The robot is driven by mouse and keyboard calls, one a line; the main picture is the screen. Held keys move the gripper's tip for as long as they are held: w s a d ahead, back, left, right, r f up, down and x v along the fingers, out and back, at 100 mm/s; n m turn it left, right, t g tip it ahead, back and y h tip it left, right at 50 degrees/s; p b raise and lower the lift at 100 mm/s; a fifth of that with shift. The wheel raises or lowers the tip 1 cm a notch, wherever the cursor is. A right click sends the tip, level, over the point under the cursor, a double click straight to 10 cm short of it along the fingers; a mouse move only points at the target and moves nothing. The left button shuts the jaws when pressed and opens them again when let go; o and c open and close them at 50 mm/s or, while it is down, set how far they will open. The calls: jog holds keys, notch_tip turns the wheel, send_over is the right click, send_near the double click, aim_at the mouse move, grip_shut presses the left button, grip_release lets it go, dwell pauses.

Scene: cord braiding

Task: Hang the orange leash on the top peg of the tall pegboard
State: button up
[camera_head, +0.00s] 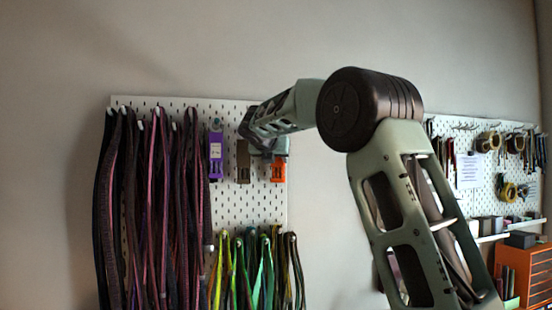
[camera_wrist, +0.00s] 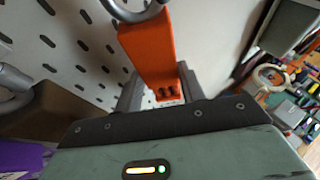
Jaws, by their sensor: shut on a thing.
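The orange leash (camera_head: 278,172) shows in the head view as a short orange piece at the right edge of the tall pegboard (camera_head: 180,103). In the wrist view the orange leash (camera_wrist: 150,45) is a flat strip running between my fingers. My gripper (camera_wrist: 160,92) is shut on it, close to the board. A curved metal hook (camera_wrist: 138,12) lies at the strip's upper end; I cannot tell whether the strip hangs on it. In the head view my gripper (camera_head: 268,150) is partly hidden by my wrist.
A purple item (camera_head: 215,155) and an olive-brown item (camera_head: 243,162) hang left of the orange leash. Dark cords (camera_head: 150,200) fill the board's left side, green and yellow cords (camera_head: 255,270) hang lower. Another pegboard (camera_head: 500,175) and an orange cabinet (camera_head: 525,270) stand right.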

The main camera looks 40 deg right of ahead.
jog(key=shift+f, duration=0.2)
jog(key=o, duration=1.3)
jog(key=shift+d, duration=0.1)
jog(key=shift+c, duration=0.2)
jog(key=b+v, duration=0.5)
jog(key=v, duration=1.2)
jog(key=shift+r+b, duration=0.15)
jog(key=shift+b, duration=0.2)
jog(key=shift+s, duration=0.15)
